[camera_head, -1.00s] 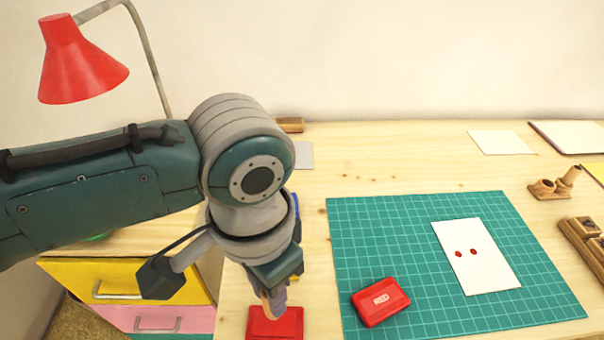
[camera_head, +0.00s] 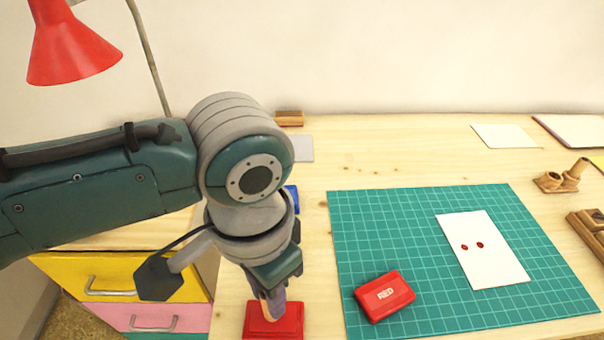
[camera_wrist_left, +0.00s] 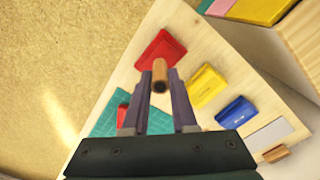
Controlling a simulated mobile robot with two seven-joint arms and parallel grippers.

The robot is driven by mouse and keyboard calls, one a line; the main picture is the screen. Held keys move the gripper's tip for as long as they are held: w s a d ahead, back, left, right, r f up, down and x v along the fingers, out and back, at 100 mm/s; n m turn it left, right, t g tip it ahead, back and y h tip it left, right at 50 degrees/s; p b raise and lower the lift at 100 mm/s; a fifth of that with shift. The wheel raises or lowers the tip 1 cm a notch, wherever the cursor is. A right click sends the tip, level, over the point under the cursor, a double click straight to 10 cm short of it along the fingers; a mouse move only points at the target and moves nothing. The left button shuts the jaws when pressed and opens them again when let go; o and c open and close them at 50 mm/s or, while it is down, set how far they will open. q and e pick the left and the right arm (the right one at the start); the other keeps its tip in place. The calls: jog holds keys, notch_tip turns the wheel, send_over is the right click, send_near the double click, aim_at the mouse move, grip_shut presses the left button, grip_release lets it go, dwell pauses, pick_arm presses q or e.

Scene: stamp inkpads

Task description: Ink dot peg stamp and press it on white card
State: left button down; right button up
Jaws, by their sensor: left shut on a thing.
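My left gripper (camera_head: 272,296) is shut on a wooden peg stamp (camera_wrist_left: 160,72), whose round end shows between the fingers in the left wrist view. The gripper points down over the red inkpad (camera_head: 274,322) at the front edge of the table. The inkpad also shows in the left wrist view (camera_wrist_left: 152,50). I cannot tell whether the peg touches the pad. The white card (camera_head: 498,262) lies on the green cutting mat (camera_head: 400,225) and bears two red dots side by side. My right gripper is not in view.
A red lid marked RED (camera_head: 384,296) lies on the mat. Yellow (camera_wrist_left: 207,86) and blue (camera_wrist_left: 237,112) inkpads stand beside the red one. A wooden holder (camera_head: 562,178) is at the right. The mat between lid and card is clear.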

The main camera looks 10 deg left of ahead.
pick_arm(q)
jog(key=shift+f+b, duration=0.3)
jog(key=shift+f, duration=0.2)
dwell(0.3)
jog(key=shift+f, duration=0.15)
dwell(1.5)
jog(key=shift+p, duration=0.35)
jog(key=shift+r+p, duration=0.7)
jog(key=shift+p, duration=0.05)
notch_tip(320, 180, up, 6)
jog(key=p, duration=0.6)
jog(key=shift+f, duration=0.2)
jog(key=shift+f, duration=0.1)
